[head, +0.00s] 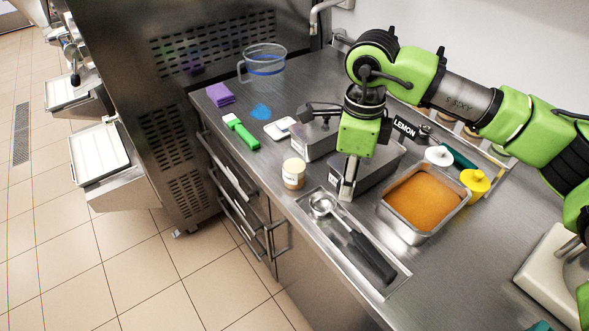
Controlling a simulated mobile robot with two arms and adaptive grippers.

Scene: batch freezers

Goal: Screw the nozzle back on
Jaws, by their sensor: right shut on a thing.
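My right gripper (347,190) hangs down over the worktop, beside the left edge of the orange-filled steel pan. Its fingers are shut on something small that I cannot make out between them. I cannot identify the nozzle for certain in this view. A white round piece (438,156) and a yellow round piece (475,180) lie behind the pan; they are apart from my gripper. My left gripper is not in view.
The steel pan (391,219) stands right of my gripper. A sunken tray (398,284) holds a scoop (372,258). A small jar (293,173), grey containers (312,143), a green brush (242,133), purple cloths (220,94) and a clear jug (264,60) stand leftward. The front right worktop has free room.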

